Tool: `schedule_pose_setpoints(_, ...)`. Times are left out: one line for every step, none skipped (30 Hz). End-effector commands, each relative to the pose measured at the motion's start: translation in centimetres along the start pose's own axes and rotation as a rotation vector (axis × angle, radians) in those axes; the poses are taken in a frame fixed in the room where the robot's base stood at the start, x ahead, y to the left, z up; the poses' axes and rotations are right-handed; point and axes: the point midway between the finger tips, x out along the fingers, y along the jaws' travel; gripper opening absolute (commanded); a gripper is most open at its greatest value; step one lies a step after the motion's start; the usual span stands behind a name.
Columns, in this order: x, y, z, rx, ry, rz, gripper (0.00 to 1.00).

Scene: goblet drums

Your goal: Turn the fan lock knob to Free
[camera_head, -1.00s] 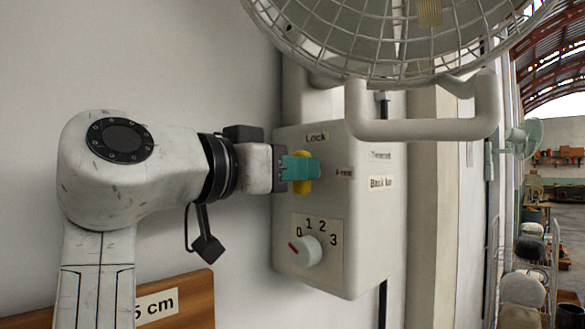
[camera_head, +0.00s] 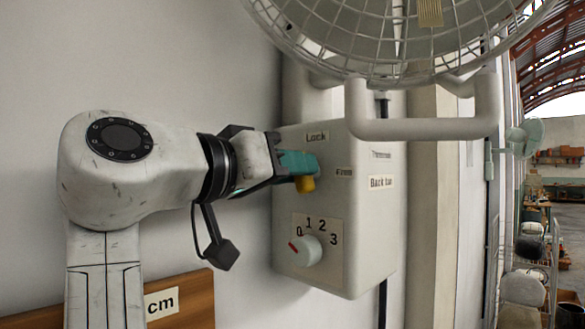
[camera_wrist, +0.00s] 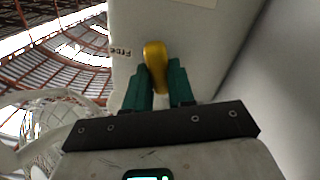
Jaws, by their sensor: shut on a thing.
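The yellow fan lock knob (camera_head: 305,184) is on the upper front of the pale grey control box (camera_head: 365,235). A "Lock" label (camera_head: 317,136) sits above it and a "Free" label (camera_head: 344,172) to its right. My gripper (camera_head: 300,162) comes from the left with teal fingers shut on the knob; the fingers hide its upper part. In the wrist view the knob (camera_wrist: 156,62) is held between the two teal fingers (camera_wrist: 160,85), its rounded end pointing up. The "Free" label (camera_wrist: 121,52) lies left of that end. The knob's exact setting is hard to tell.
A white 0–3 dial (camera_head: 306,251) is below the knob, its red mark near 0. The fan cage (camera_head: 400,40) and a thick grey tubular handle (camera_head: 425,130) hang above and right of the box. A wooden board (camera_head: 185,300) is on the wall at lower left.

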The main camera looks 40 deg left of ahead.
Motion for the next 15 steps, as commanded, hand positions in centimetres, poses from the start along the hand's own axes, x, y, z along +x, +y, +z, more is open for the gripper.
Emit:
schedule_pose_setpoints(0.00,0.00,-0.06,-0.046,0.002,0.001,0.00)
schedule_pose_setpoints(0.03,-0.02,-0.05,-0.074,0.002,0.001,0.00)
schedule_pose_setpoints(0.05,-0.04,-0.05,-0.112,0.002,0.000,0.00)
schedule_pose_setpoints(0.03,-0.06,-0.07,-0.141,0.002,0.001,0.00)
schedule_pose_setpoints(0.01,-0.08,-0.06,-0.170,0.002,0.001,0.00)
schedule_pose_setpoints(0.01,-0.11,-0.04,-0.208,0.001,0.000,0.00)
schedule_pose_setpoints(0.01,-0.14,-0.03,-0.237,0.001,0.000,0.00)
schedule_pose_setpoints(0.00,-0.15,-0.04,-0.266,0.002,0.000,0.00)
schedule_pose_setpoints(0.03,-0.15,-0.04,-0.303,0.002,0.001,0.00)
schedule_pose_setpoints(0.03,-0.16,-0.03,-0.332,0.002,0.001,0.00)
schedule_pose_setpoints(0.01,-0.20,-0.04,-0.360,0.002,0.000,0.00)
schedule_pose_setpoints(-0.01,-0.24,-0.03,-0.399,0.002,0.000,0.00)
schedule_pose_setpoints(0.00,-0.25,-0.02,-0.426,0.002,0.000,0.00)
schedule_pose_setpoints(-0.01,-0.25,-0.01,-0.454,0.002,0.000,0.00)
schedule_pose_setpoints(-0.01,-0.26,-0.01,-0.493,0.002,0.001,0.00)
